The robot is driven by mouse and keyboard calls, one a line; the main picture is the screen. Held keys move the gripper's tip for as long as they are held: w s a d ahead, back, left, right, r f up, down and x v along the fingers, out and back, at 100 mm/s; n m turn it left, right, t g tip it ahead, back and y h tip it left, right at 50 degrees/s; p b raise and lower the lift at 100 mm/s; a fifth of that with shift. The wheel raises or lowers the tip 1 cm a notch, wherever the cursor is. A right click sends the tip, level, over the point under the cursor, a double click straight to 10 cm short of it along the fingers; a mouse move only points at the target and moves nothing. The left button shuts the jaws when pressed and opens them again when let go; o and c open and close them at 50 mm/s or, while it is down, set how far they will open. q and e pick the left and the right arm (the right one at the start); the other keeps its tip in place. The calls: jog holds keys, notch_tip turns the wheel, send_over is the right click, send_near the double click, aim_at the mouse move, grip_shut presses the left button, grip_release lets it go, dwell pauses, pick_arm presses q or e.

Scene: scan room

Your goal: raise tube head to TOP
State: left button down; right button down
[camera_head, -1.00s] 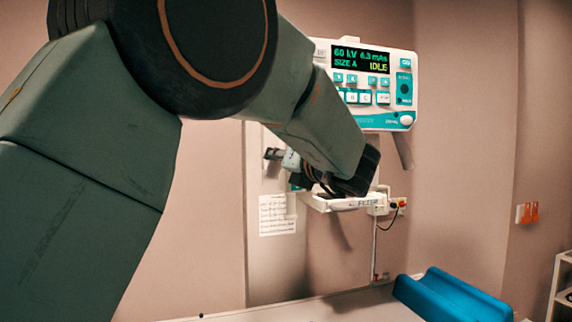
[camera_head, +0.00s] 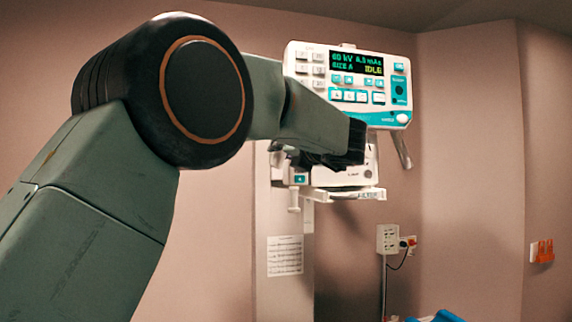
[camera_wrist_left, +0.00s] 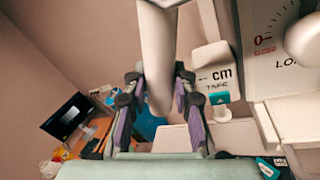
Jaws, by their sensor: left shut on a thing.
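The tube head (camera_head: 345,175) is a white unit on a pale wall column (camera_head: 283,220), partly hidden behind my left arm. In the left wrist view my left gripper (camera_wrist_left: 158,88) is shut on a thick white handle (camera_wrist_left: 156,45), one finger on each side. The grip on the far side of the handle is hidden. My right gripper is not in view.
A tray (camera_head: 345,193) sticks out under the tube head. A wall socket (camera_head: 388,238) with a cable is below right. A blue thing (camera_head: 440,316) shows at the bottom edge. The left wrist view shows a tape display (camera_wrist_left: 215,78) and a dark screen (camera_wrist_left: 68,117).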

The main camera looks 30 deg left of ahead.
pick_arm(q)
jog(key=shift+a+r, duration=0.1)
jog(key=shift+r, duration=1.45)
jog(key=c, duration=1.5)
grip_release()
jog(key=shift+f, duration=0.1)
jog(key=shift+o, duration=0.7)
jog(key=shift+a, duration=0.1)
jog(key=shift+w+a+f, duration=0.15)
jog(key=shift+a, duration=0.15)
jog(key=v, duration=1.2)
jog(key=shift+a, duration=0.15)
